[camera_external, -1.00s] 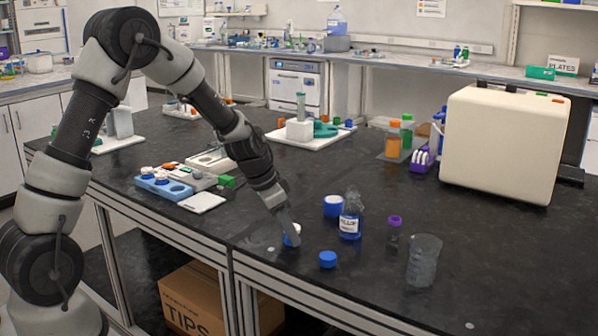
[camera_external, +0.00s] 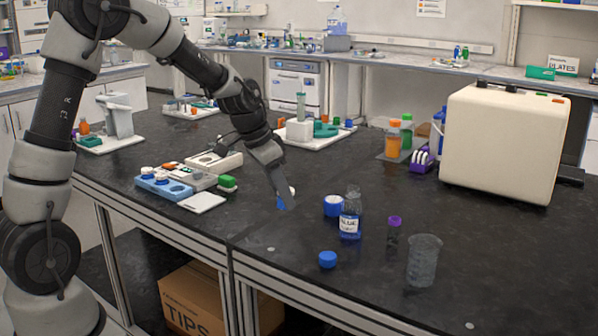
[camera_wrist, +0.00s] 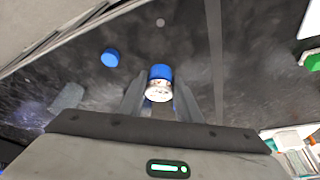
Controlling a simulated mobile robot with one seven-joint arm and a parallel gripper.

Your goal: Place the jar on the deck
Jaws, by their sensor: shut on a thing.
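My gripper (camera_external: 284,200) is shut on a small jar, held above the dark bench. In the wrist view the jar (camera_wrist: 158,91) sits between the two fingers (camera_wrist: 160,103) and shows a blue end and a pale, labelled part. In the external view the fingers hide most of the jar, and only bits of blue and white show. No surface is clearly marked as the deck. A white board (camera_external: 312,141) with holders stands behind the gripper. A pale slotted block (camera_external: 213,160) lies to its left.
A blue-labelled bottle (camera_external: 350,214), a blue-and-white jar (camera_external: 333,206), a loose blue cap (camera_external: 327,260), a purple-capped tube (camera_external: 393,234) and a glass beaker (camera_external: 423,260) stand right of the gripper. A small white plate (camera_external: 202,202) lies left. A large beige machine (camera_external: 503,143) stands right.

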